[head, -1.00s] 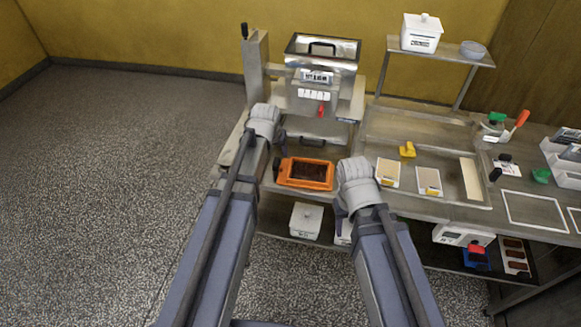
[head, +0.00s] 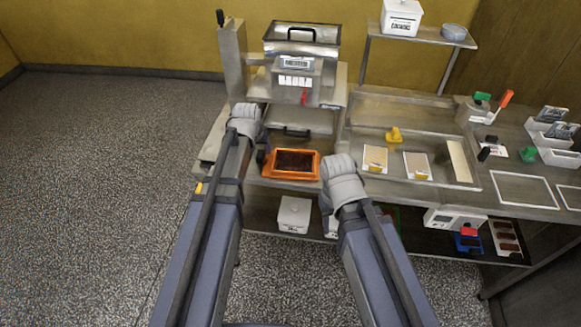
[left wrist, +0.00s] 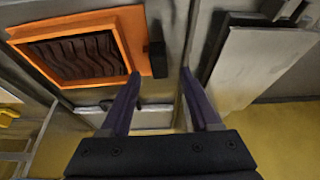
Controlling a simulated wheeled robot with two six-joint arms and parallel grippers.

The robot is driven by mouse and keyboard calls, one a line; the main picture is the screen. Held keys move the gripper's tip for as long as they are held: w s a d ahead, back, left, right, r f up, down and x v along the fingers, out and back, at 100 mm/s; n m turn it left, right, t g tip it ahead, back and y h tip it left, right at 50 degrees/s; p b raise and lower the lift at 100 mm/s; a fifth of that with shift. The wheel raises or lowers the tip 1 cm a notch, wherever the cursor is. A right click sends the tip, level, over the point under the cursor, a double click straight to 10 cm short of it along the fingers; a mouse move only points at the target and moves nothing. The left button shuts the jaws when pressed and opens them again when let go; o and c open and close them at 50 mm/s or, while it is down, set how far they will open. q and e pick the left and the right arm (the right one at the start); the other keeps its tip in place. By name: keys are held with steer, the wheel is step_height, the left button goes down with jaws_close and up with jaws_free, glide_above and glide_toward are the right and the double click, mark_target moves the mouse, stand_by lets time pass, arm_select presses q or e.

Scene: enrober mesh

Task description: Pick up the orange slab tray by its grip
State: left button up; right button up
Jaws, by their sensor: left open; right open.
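The orange slab tray (head: 318,166) holds a dark brown slab and lies on the bench below the machine. It also shows at the upper left of the left wrist view (left wrist: 139,38). Its black grip (left wrist: 158,58) sticks out from one side, toward my left gripper. My left gripper (left wrist: 160,77) is open and empty. In the left wrist view the grip appears between and just beyond its fingertips; I cannot tell the exact gap. My right gripper (head: 334,196) is open, just right of the tray in the head view, with its fingers mostly hidden by the wrist.
The steel machine (head: 296,75) stands behind the tray. Right of it, a recessed worktop (head: 436,148) holds two cards, a yellow item (head: 394,135) and a pale strip. A white box (head: 294,214) sits on the shelf below. Open floor lies to the left.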

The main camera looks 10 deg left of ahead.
mark_target(260, 153)
arm_select(q)
steer(key=x, duration=0.1)
steer(key=b+x, duration=0.2)
steer(key=shift+s+f, duration=0.2)
steer(key=shift+f, duration=0.05)
steer(key=shift+r, duration=0.1)
arm_select(e)
step_height(260, 153, down, 3)
steer(key=shift+f, duration=0.1)
arm_select(q)
jaws_close()
